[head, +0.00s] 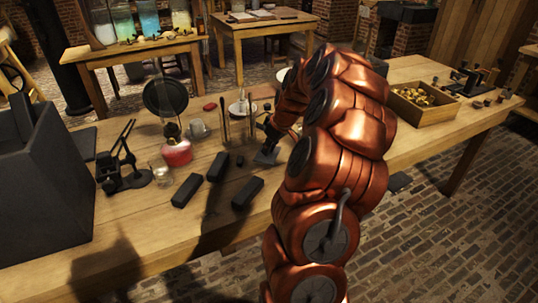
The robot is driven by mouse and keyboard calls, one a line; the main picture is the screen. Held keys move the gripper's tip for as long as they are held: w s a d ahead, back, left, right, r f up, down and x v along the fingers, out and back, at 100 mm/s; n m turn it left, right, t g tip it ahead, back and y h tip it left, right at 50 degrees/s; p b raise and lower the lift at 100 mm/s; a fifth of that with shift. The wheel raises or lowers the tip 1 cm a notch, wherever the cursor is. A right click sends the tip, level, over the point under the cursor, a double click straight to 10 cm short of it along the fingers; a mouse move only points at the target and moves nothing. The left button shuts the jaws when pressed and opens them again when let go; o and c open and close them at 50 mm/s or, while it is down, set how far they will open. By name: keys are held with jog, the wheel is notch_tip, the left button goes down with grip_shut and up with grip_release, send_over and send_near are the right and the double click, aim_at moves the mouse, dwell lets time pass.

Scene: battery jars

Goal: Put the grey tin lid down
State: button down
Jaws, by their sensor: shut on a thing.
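My copper arm arches over the table, and its far end comes down at its left edge. My gripper (268,143) shows there as a small dark shape, partly hidden by the arm. It appears shut on a small flat grey piece, which looks like the grey tin lid (266,158). That piece is low over the tabletop or touching it; I cannot tell which. Its outline and the fingertips are too small to make out clearly.
Several black blocks (187,190) lie left of the gripper on the wooden table (150,230). A flask of red liquid (177,152), a black stand (122,170) and a large dark box (45,185) stand further left. A wooden tray of brass pieces (424,115) is right.

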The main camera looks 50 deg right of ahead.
aim_at(270, 154)
notch_tip(270, 154, down, 2)
jog(key=shift+a+f+p, duration=0.1)
jog(key=shift+f+p, duration=0.1)
jog(key=shift+p, duration=0.15)
jog(key=shift+f, duration=0.55)
jog(key=shift+f, duration=0.1)
jog(key=shift+f, duration=0.1)
jog(key=c, duration=1.1)
grip_release()
jog(key=shift+r, duration=0.35)
jog(key=b+v, duration=0.2)
jog(key=v, duration=0.9)
jog(key=shift+s+r, duration=0.15)
jog(key=shift+r, duration=0.2)
